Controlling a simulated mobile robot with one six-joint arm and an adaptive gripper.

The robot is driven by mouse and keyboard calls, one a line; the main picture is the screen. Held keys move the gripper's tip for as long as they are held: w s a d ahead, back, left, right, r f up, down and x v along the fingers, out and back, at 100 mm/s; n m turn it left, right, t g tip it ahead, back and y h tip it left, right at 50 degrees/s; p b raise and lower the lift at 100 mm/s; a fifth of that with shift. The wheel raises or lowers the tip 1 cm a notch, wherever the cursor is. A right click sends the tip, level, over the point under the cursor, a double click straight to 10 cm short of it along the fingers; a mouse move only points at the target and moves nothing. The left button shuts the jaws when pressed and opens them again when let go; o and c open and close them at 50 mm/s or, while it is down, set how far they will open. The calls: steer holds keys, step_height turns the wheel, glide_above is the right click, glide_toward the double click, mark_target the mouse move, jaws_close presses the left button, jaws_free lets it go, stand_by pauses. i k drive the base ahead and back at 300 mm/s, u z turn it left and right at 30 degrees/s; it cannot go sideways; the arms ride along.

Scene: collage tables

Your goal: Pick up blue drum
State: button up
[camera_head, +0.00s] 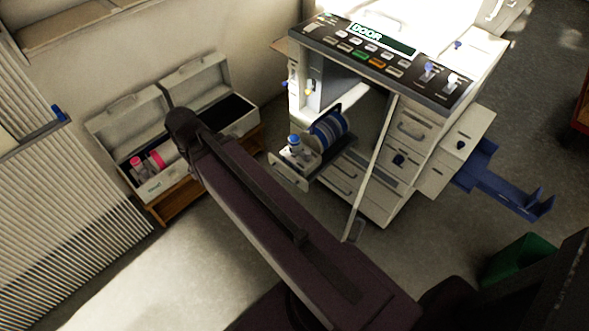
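A blue drum (329,128) with pale bands stands on its side on a small pulled-out tray (287,176) at the front of the white cabinet, right of the picture's centre line. A small white bottle with a blue cap (294,145) stands on the same tray, left of the drum. My arm runs from the lower right up to a dark joint at the left, passing left of the tray. My gripper is not in view, and nothing is seen touching the drum.
The white cabinet (412,131) has a button panel on top and an open compartment; a thin door edge stands out right of the drum. Open grey cases (165,180) sit on a wooden stand at left. A blue bracket (500,182) and green bin (515,258) are at right.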

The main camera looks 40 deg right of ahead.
mark_target(325, 136)
steer(key=u, duration=0.1)
steer(key=k, duration=0.1)
steer(key=z, duration=1.45)
